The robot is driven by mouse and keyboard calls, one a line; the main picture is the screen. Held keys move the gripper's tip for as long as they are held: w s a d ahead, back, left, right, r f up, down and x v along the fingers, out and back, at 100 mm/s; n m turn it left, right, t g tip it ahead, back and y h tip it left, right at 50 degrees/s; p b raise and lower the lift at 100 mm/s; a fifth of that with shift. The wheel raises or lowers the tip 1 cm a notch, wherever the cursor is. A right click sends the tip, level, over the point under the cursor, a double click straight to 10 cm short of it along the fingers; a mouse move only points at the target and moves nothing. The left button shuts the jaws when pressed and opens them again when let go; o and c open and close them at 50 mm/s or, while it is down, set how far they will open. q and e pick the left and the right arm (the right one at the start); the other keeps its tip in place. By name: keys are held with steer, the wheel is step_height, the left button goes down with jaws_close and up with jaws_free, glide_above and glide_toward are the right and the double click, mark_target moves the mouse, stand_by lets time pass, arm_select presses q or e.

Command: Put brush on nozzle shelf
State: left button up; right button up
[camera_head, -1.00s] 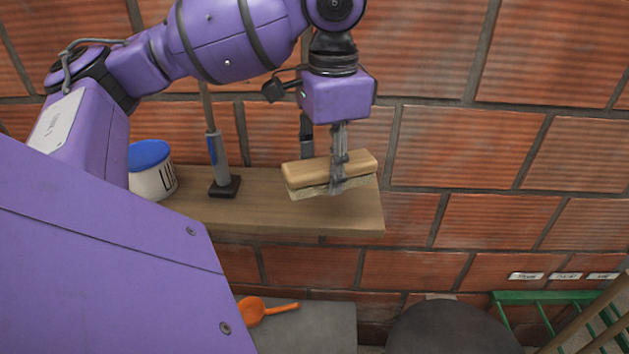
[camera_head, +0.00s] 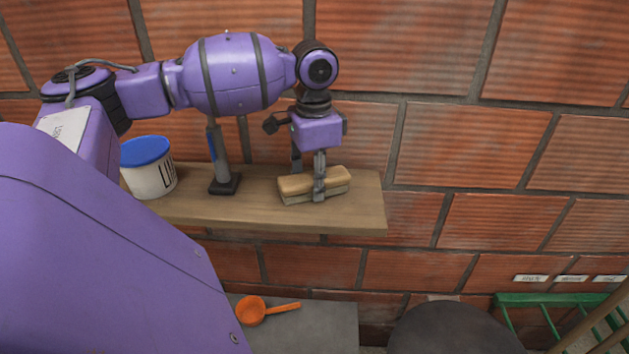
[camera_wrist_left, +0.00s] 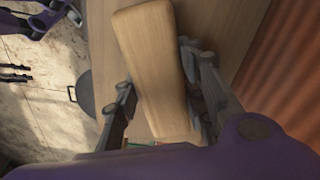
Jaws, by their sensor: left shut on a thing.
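The brush (camera_head: 300,184) has a pale wooden back with bristles below. It sits at the right part of the wooden shelf (camera_head: 358,212) on the brick wall, and looks to be on the board or just above it. My left gripper (camera_head: 319,190) is shut on the brush from above, one finger in front and the other mostly hidden behind. In the left wrist view the brush's wooden back (camera_wrist_left: 155,65) lies between the two fingers, with the shelf board (camera_wrist_left: 215,30) behind it. My right gripper is not in view.
A white tub with a blue lid (camera_head: 148,168) and an upright grey nozzle on a dark foot (camera_head: 223,182) stand left of the brush. Below are an orange scoop (camera_head: 255,310), a dark round top (camera_head: 455,330) and a green rack (camera_head: 550,300). The shelf's right end is bare.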

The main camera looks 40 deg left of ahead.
arm_select(q)
steer(key=shift+f, duration=0.15)
steer(key=o, duration=1.2)
steer(key=shift+f, duration=0.1)
step_height(320, 180, up, 12)
steer(key=shift+r, duration=0.15)
